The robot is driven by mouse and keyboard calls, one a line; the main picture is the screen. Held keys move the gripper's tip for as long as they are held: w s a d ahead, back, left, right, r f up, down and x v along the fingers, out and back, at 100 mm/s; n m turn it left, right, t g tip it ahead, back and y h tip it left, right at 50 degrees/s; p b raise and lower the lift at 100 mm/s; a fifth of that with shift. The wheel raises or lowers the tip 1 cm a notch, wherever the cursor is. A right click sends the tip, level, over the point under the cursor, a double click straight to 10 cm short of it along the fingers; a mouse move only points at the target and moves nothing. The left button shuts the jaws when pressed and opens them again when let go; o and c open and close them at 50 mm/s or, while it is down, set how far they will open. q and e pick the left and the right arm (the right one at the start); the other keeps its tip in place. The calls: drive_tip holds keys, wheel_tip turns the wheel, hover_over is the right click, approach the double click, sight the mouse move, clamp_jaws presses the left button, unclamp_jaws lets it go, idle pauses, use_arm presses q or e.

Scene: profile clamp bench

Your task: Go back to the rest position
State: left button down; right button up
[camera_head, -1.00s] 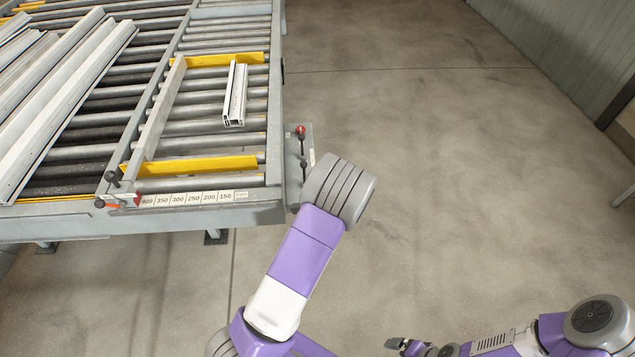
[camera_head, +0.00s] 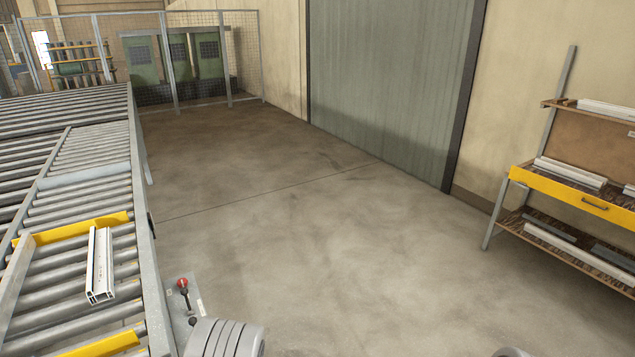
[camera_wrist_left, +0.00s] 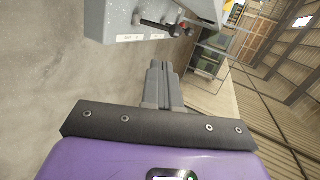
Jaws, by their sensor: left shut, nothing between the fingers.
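My left gripper (camera_wrist_left: 160,82) shows in the left wrist view with its two grey fingers together and nothing between them. It is clear of the bench; the bench's grey corner with the black and red knob (camera_wrist_left: 177,28) shows beyond the fingertips, near the top. In the head view only a grey rounded part of my left arm shows at the bottom edge, beside the bench corner. A short white profile (camera_head: 100,264) lies on the roller bench (camera_head: 137,190) between the yellow bars. My right gripper is out of view; a sliver of my arm shows at the lower right.
A red knob (camera_head: 183,283) stands on the bench's near right corner. A shelf rack (camera_head: 568,179) holding profiles stands at the right wall. A mesh fence (camera_head: 215,60) closes the back. The concrete floor (camera_head: 300,240) between bench and rack is clear.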

use_arm(q)
drive_tip(key=s+d+f+n+g+h+b, duration=0.25)
drive_tip(key=s+d+f, duration=0.2)
drive_tip(key=f, duration=0.55)
drive_tip(key=s+d+f+n+g+h+b, duration=0.1)
drive_tip(key=s+d+f+n+h+b, duration=0.2)
drive_tip(key=s+f, duration=0.5)
drive_tip(key=s+d+f+n+g+h+b, duration=0.4)
drive_tip(key=s+d+f, duration=0.5)
drive_tip(key=s+d, duration=0.3)
drive_tip(key=d+n+g+h, duration=0.1)
drive_tip(key=d+n+h, duration=0.1)
drive_tip(key=d+h, duration=0.1)
drive_tip(key=shift+s+f+h, duration=0.15)
drive_tip(key=shift+f+h, duration=0.05)
drive_tip(key=shift+h, duration=0.15)
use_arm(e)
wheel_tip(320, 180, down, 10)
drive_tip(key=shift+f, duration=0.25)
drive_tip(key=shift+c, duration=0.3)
